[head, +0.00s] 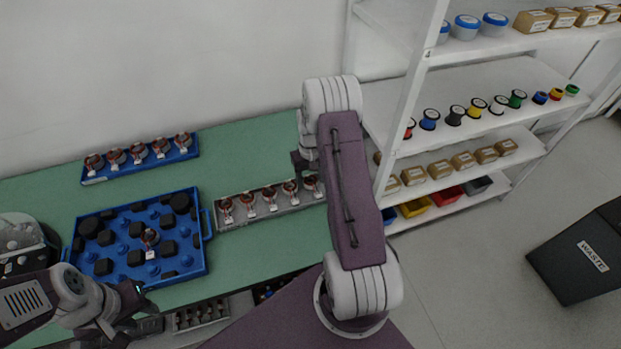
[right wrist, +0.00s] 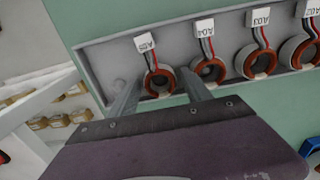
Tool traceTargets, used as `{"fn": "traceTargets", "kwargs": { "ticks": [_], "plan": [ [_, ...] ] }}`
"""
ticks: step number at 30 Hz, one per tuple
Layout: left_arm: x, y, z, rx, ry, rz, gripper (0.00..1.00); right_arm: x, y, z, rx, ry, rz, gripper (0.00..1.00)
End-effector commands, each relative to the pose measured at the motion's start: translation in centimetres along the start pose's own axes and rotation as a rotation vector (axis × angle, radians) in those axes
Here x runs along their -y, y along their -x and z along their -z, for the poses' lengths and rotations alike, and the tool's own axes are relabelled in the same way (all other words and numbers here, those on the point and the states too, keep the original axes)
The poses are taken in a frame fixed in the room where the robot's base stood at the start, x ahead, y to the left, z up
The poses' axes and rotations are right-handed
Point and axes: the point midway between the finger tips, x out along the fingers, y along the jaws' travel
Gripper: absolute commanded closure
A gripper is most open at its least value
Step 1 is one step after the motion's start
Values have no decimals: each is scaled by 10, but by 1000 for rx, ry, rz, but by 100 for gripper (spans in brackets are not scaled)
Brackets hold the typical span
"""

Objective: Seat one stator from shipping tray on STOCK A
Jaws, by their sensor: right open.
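The grey rack (head: 235,221) holds a row of copper-wound stators with white tags; it also shows in the right wrist view (right wrist: 105,75). My right gripper (right wrist: 160,80) is open, its two fingers on either side of the stator tagged A05 (right wrist: 158,88) at the rack's end. In the head view my right arm partly hides that end. The large blue tray (head: 207,262) holds black and blue pieces and one tagged stator (head: 150,238) near its middle. My left gripper (head: 138,298) is near that tray's front edge; its jaw opening is unclear. I cannot read a STOCK A sign.
A long blue rack (head: 95,181) with several stators stands at the back of the green table (head: 250,165). White shelves (head: 500,135) with spools and boxes stand at the right. A dark waste bin (head: 575,265) is on the floor. Further stators show below the table's front edge.

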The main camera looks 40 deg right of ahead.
Motion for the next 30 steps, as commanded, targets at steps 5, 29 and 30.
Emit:
{"fn": "traceTargets", "kwargs": {
  "ticks": [5, 29, 30],
  "plan": [
    [0, 0, 0, 0, 0, 0, 64, 0, 0, 0, 0, 0, 0, 43],
    [-1, 32, 3, 0, 0, 0, 64, 0, 38, 0, 0, 0, 0, 43],
    [-1, 34, 4, 0, 0, 0, 64, 0, 41, 0, 0, 0, 0, 43]
  ]
}}
